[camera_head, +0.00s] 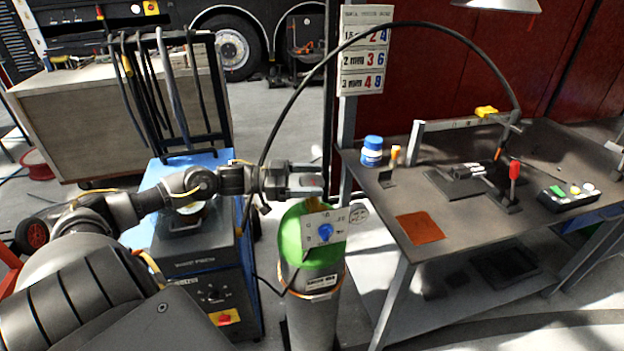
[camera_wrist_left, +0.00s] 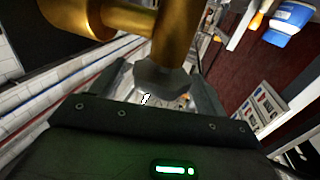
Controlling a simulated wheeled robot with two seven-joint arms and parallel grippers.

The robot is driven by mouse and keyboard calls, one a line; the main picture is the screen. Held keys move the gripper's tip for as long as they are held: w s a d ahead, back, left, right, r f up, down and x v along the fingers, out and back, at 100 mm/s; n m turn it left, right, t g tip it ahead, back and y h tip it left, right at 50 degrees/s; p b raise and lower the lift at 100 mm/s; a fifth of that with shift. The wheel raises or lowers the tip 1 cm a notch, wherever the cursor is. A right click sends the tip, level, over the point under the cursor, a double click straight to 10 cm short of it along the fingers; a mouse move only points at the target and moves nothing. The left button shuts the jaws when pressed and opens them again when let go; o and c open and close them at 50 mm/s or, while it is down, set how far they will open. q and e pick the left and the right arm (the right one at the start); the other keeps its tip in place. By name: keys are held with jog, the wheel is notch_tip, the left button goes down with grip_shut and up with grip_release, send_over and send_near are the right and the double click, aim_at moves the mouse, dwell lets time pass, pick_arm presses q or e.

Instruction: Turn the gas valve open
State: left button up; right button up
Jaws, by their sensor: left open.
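A gas cylinder (camera_head: 315,280) with a green shoulder stands upright left of the bench. On its front is a pale plate (camera_head: 343,218) with a blue knob (camera_head: 325,232). My left gripper (camera_head: 312,182) is level above the cylinder's top, its fingers apart, and hides most of the valve there. In the left wrist view, a brass valve body (camera_wrist_left: 178,35) ends in a dark grey lobed handwheel (camera_wrist_left: 160,78). The handwheel sits between the open fingers of my left gripper (camera_wrist_left: 158,85); I cannot tell whether they touch it. My right gripper is not in view.
A blue and grey welding machine (camera_head: 205,285) stands just left of the cylinder. The workbench (camera_head: 470,220) on the right carries a blue-and-white tub (camera_head: 372,151), clamps and an orange-brown plate (camera_head: 420,228). A black hose (camera_head: 290,105) arches above my gripper beside a post.

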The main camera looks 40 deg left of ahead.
pick_arm(q)
jog(key=shift+w+d, duration=0.1)
jog(key=shift+d, duration=0.1)
jog(key=shift+c, duration=0.2)
jog(key=c, duration=0.9)
jog(key=shift+r+p, duration=0.15)
jog(key=shift+p, duration=0.4)
jog(key=shift+c, duration=0.2)
jog(key=n+t+y+p, duration=0.3)
jog(key=n+y+p, duration=0.1)
jog(key=y+p, duration=0.1)
jog(key=n+t+y+p, duration=0.3)
jog(key=n+y+p, duration=0.1)
jog(key=p, duration=0.4)
jog(key=shift+r+y, duration=0.15)
jog(key=shift+y, duration=0.65)
jog(key=n+y+p, duration=0.1)
jog(key=n+y, duration=0.1)
jog(key=y, duration=0.2)
jog(key=shift+n+p, duration=0.3)
jog(key=shift+p, duration=0.1)
jog(key=shift+f+n+g+y+p, duration=0.15)
jog(key=shift+n+y+p, duration=0.2)
jog(key=shift+n+y, duration=0.7)
jog(key=shift+f+n+g+y+p, duration=0.15)
jog(key=shift+n+y+p, duration=0.35)
jog(key=shift+y, duration=0.95)
jog(key=shift+n+y, duration=0.25)
jog(key=shift+y, duration=0.05)
jog(key=o, duration=1)
